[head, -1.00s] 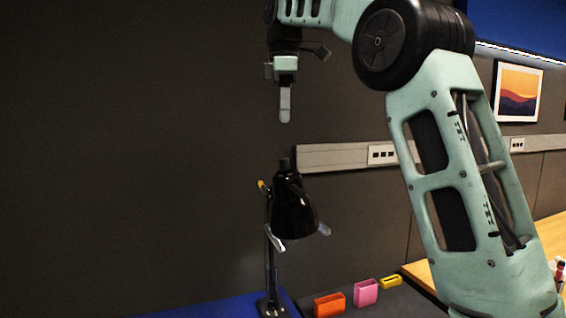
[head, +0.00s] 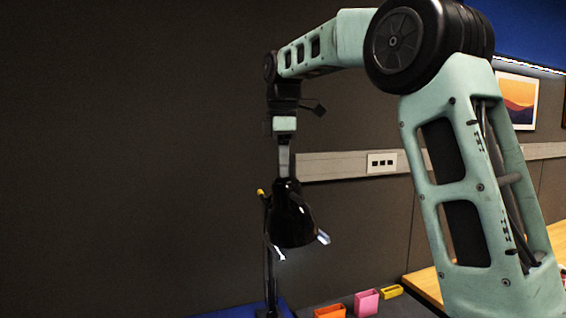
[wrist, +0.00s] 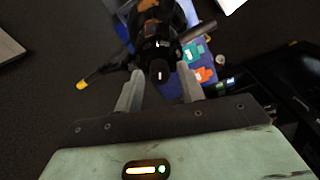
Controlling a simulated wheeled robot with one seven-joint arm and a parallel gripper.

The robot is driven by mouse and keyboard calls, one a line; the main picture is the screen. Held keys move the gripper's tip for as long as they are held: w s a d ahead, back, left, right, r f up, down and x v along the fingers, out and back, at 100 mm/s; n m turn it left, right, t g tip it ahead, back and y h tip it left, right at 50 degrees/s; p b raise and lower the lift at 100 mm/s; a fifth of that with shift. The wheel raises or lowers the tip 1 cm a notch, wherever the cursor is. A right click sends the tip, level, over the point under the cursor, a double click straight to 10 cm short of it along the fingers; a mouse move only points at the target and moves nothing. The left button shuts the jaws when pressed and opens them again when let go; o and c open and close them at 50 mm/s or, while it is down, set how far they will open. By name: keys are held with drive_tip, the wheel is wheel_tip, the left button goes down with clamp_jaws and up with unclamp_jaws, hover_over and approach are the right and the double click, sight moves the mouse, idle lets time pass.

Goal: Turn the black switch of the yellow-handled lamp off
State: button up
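The lamp has a glossy black shade (head: 292,222) on a dark upright stand, with a small yellow handle (head: 260,192) at its upper left; the yellow handle also shows in the wrist view (wrist: 83,85). The black switch (wrist: 158,72) is a short knob on top of the lamp. My gripper (head: 284,172) points straight down over the lamp's top. In the wrist view its two fingers are apart, one on each side of the switch, with gaps visible. Whether they touch it cannot be told. In the head view the fingers hide the switch.
A blue surface (head: 238,312) lies under the lamp. Orange (head: 330,312), pink (head: 367,302) and yellow (head: 391,292) holders stand to the right of the lamp's base. A wall rail with sockets (head: 381,163) runs behind. The left side is clear.

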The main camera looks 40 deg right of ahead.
clamp_jaws()
drive_tip(key=m, duration=0.2)
drive_tip(key=m+p, duration=0.1)
drive_tip(key=m, duration=0.2)
drive_tip(key=shift+a+m+t+h, duration=0.1)
drive_tip(key=shift+m+t+h, duration=0.2)
drive_tip(key=m+h, duration=0.1)
drive_tip(key=m, duration=0.5)
drive_tip(key=shift+p, duration=0.35)
drive_tip(key=shift+o, duration=1.2)
unclamp_jaws()
